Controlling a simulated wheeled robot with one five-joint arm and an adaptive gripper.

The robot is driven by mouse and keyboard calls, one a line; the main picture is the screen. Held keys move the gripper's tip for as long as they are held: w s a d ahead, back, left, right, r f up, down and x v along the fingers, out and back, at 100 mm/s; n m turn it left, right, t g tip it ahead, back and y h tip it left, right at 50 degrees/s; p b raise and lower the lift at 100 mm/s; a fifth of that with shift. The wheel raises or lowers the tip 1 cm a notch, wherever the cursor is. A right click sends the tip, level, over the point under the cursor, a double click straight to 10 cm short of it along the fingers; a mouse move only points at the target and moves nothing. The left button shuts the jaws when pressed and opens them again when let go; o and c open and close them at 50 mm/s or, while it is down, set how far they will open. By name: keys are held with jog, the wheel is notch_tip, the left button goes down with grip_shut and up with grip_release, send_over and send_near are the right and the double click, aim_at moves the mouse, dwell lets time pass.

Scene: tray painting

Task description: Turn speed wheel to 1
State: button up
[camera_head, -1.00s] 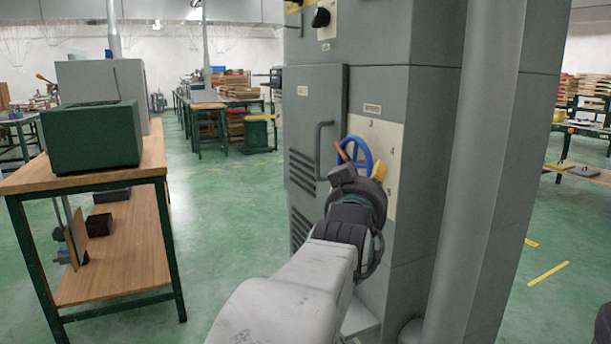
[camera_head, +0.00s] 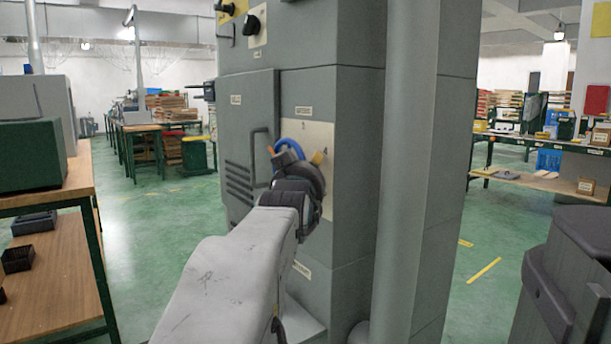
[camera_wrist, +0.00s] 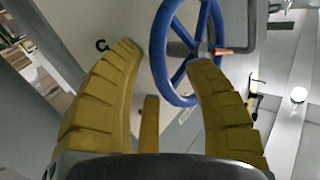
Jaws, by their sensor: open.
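The blue speed wheel (camera_head: 290,147) is on the front of a grey machine cabinet, partly hidden behind my gripper. A pale plate (camera_head: 325,140) lies behind it, with a small mark at its top too small to read surely. In the wrist view the wheel (camera_wrist: 157,48) shows its spokes and an orange handle (camera_wrist: 236,51) on the right. My gripper (camera_wrist: 164,55) is open, its two yellow fingers spread. The wheel's near rim shows between and beyond the fingertips; I cannot tell whether they touch. An orange-yellow bar (camera_wrist: 149,124) shows between the fingers.
The grey cabinet (camera_head: 333,220) stands close ahead, with a door handle (camera_head: 260,155) left of the wheel and a thick vertical pipe (camera_head: 405,180) to the right. A wooden workbench (camera_head: 55,280) stands at left. Green floor is open between bench and cabinet.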

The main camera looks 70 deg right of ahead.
dwell(0.3)
grip_shut()
dwell(0.3)
